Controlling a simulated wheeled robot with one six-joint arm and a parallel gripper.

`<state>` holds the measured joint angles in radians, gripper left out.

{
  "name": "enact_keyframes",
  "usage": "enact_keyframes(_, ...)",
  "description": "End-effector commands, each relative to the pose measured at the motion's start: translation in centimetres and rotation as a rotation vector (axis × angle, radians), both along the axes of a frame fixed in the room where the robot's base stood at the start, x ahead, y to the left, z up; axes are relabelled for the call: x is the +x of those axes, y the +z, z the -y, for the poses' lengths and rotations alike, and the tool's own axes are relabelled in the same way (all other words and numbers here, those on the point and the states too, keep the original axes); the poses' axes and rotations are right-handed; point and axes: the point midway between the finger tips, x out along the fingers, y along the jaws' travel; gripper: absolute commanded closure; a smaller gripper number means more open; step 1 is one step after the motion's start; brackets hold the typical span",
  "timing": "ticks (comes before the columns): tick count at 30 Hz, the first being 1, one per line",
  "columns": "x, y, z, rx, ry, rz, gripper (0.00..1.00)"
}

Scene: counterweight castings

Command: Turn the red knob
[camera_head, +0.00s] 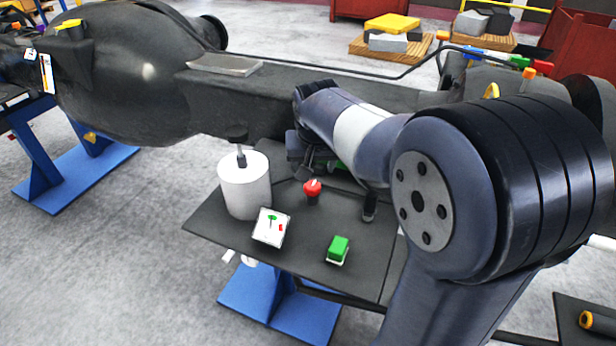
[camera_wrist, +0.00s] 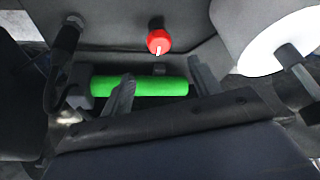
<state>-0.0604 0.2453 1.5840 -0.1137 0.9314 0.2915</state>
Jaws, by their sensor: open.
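The red knob (camera_head: 312,189) stands upright on a dark table, with a small white mark on its top. In the wrist view the red knob (camera_wrist: 158,41) is above the gap between my fingertips, apart from them. My gripper (camera_wrist: 162,78) is open, with its two fingers spread and nothing seen held between them. In the head view my gripper (camera_head: 306,160) is just behind the knob, partly hidden by my arm. A green cylinder (camera_wrist: 150,86) lies beyond the fingers, partly covered by them.
A white cylinder (camera_head: 244,190) with a dark stem stands left of the knob. A picture card (camera_head: 271,227) and a green block (camera_head: 338,250) are on the table (camera_head: 300,258) in front. A short dark post (camera_head: 369,207) stands at right. A large dark casting (camera_head: 130,75) is behind.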

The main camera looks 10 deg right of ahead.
Motion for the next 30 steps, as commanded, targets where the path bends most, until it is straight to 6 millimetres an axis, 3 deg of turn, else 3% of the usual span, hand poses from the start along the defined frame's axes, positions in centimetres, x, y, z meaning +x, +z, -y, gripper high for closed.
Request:
enact_keyframes(15,3.1,-7.9,0.6,-0.001,0.001,-0.005,0.41)
enact_keyframes(21,3.6,-9.3,0.7,-0.001,0.001,-0.003,0.41)
enact_keyframes(30,3.7,-9.4,0.8,0.000,0.001,-0.001,0.41)
